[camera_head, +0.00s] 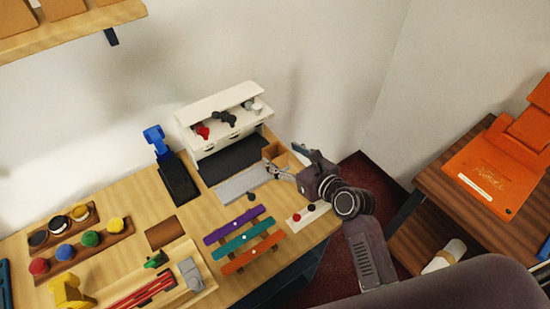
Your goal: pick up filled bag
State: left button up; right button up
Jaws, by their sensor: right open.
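My right gripper (274,169) is open and reaches over the back right of the wooden counter (180,225), at a light grey plate and beside a small wooden tray. I see nothing held between its fingers. A flat orange bag-like item (493,165) with printed writing and a white label lies on the dark wood side table (425,187) at the right, well away from the gripper. More orange pieces are at its upper right. I cannot tell whether it is a filled bag. My left gripper is out of view.
A white dispenser (218,102) stands behind a dark mat (232,159). Purple, teal and orange strips (247,238) lie in front. A blue-topped stand (155,140) and several colored jars (90,238) are left. A white roll (446,254) lies under the side table. A floor gap separates the tables.

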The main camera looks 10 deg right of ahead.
aim_at(271, 148)
jog(key=x, duration=0.3)
jog(key=shift+w+a+f, duration=0.2)
jog(key=shift+a+f, duration=0.05)
jog(key=shift+w+a+f, duration=0.1)
jog(key=shift+w+f, duration=0.1)
jog(key=shift+w, duration=0.1)
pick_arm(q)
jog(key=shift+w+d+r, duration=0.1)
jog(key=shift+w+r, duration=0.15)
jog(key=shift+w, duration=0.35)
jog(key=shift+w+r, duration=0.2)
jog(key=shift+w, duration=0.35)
pick_arm(e)
jog(key=shift+c, duration=0.7)
jog(key=c, duration=0.9)
pick_arm(q)
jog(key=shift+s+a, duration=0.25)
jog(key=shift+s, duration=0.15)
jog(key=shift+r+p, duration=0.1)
jog(key=shift+p, duration=0.3)
pick_arm(e)
jog(key=shift+r, duration=0.2)
